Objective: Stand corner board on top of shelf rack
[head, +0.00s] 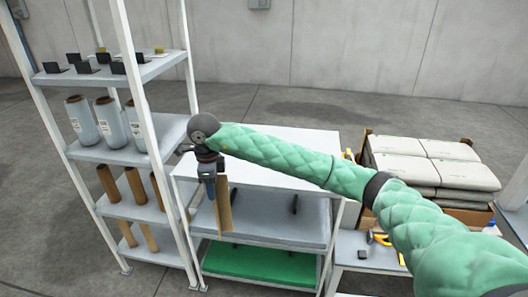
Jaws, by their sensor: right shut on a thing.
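A brown corner board (225,212) hangs upright at my right gripper (212,197), which is shut on it. It shows in front of the lower shelf unit, overlapping the middle shelf; its exact distance from that unit I cannot tell. My left gripper is not in view.
Wrapped film rolls (82,121) and small black pieces (87,68) fill the rack's upper shelves. The lower unit has a green bottom shelf (262,265). At right are stacked sacks (430,162) and a low table with tools (375,253). Rack posts rise close to my gripper.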

